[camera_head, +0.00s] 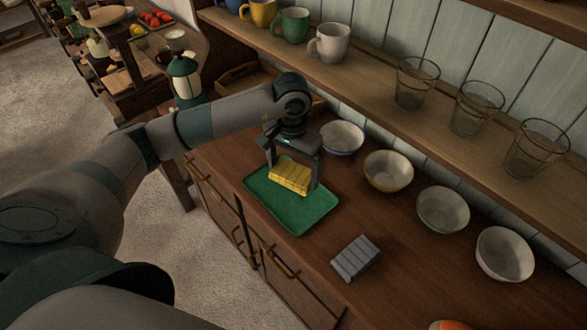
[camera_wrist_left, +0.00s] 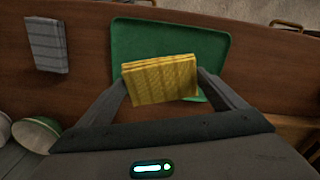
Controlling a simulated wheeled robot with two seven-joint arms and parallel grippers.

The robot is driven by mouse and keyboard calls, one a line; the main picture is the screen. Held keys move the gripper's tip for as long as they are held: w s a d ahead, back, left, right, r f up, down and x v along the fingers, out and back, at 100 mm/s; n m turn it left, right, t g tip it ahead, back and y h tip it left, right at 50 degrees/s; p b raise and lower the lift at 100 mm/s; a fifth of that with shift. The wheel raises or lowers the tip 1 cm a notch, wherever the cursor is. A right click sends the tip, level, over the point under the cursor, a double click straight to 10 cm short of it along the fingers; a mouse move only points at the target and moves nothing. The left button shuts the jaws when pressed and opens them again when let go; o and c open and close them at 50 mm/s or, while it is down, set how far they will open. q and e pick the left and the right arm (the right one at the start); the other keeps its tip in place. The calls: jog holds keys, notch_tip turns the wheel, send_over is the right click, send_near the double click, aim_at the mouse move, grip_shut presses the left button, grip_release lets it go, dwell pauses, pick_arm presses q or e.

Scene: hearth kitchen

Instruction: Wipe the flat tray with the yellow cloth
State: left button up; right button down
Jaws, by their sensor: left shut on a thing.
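A flat green tray (camera_head: 292,214) lies on the wooden counter in the head view, and it also shows in the left wrist view (camera_wrist_left: 160,40). My left gripper (camera_head: 292,178) is over the tray, shut on a folded yellow cloth (camera_head: 289,176). The cloth is between the two fingers in the left wrist view (camera_wrist_left: 160,80). It is over the tray's back part in the head view; I cannot tell whether it touches the surface. My right gripper is not in view.
A folded grey cloth (camera_head: 355,258) lies right of the tray. Several bowls, one yellowish (camera_head: 388,171), stand along the back of the counter. A shelf (camera_head: 380,88) above holds mugs and glasses (camera_head: 416,82).

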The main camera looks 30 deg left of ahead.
aim_at(293, 196)
pick_arm(q)
jog(key=shift+f, duration=1.1)
jog(key=shift+f+b, duration=0.3)
jog(key=shift+f, duration=1.55)
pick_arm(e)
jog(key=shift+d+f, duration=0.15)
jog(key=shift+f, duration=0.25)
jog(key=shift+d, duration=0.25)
pick_arm(q)
jog(key=shift+f+b, duration=0.2)
jog(key=shift+b, duration=0.1)
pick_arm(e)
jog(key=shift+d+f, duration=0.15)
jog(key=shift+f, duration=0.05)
pick_arm(q)
jog(key=shift+f+b, duration=0.25)
jog(key=shift+b, duration=0.05)
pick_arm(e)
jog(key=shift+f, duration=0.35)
pick_arm(q)
jog(key=shift+f+b, duration=0.3)
jog(key=shift+b, duration=0.05)
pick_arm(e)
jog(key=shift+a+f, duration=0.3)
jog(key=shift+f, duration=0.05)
pick_arm(q)
jog(key=shift+f+b, duration=0.3)
jog(key=shift+b, duration=0.05)
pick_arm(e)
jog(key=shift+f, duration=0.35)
